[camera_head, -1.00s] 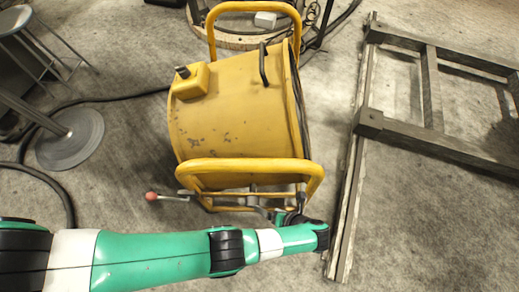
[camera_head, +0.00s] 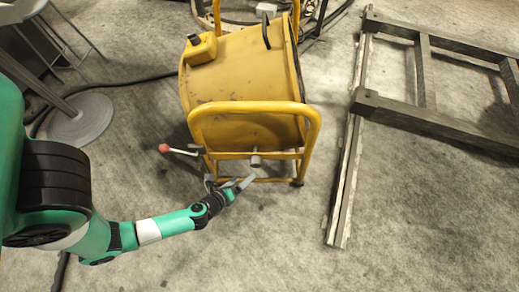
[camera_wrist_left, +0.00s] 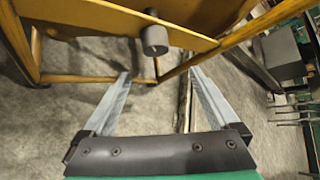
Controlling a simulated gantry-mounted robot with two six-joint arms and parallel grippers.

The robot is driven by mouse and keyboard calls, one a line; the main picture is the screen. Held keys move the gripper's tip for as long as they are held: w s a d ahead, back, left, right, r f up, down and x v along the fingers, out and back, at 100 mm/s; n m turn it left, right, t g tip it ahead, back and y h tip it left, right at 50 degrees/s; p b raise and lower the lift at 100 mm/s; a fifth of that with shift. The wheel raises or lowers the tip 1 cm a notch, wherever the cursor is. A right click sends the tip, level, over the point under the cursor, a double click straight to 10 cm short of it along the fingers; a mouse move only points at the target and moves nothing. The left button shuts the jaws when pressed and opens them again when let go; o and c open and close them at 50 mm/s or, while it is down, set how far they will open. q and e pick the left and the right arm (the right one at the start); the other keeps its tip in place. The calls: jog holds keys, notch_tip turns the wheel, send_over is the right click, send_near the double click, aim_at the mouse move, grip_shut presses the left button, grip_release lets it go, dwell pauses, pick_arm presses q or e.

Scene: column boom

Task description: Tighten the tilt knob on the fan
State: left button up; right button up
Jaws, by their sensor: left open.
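The yellow drum fan (camera_head: 235,78) stands on the floor in a tubular yellow frame (camera_head: 252,107). A grey cylindrical knob (camera_head: 256,159) sits on the near side of the fan's frame. It also shows in the left wrist view (camera_wrist_left: 155,40), at top centre, beyond the fingertips. My left gripper (camera_head: 230,182) is open and empty, just below and left of the knob in the head view. Its two fingers (camera_wrist_left: 160,76) are spread wide in the wrist view, with the knob apart from them. My right gripper is not in view.
A lever with a red ball end (camera_head: 164,148) sticks out left of the frame. A dark wooden frame (camera_head: 430,124) lies on the floor at right. A stand with a round base (camera_head: 82,120) and a black cable are at left. Floor in front is clear.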

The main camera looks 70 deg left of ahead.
aim_at(253, 165)
pick_arm(q)
jog(key=b+x, duration=0.1)
jog(key=x, duration=0.3)
jog(key=b+x, duration=0.1)
jog(key=x, duration=0.3)
jog(key=a+b+x, duration=0.1)
jog(key=x, duration=0.3)
jog(key=shift+s+a+r, duration=0.1)
jog(key=shift+s+a, duration=0.05)
jog(key=shift+s, duration=0.2)
jog(key=shift+w+a, duration=0.2)
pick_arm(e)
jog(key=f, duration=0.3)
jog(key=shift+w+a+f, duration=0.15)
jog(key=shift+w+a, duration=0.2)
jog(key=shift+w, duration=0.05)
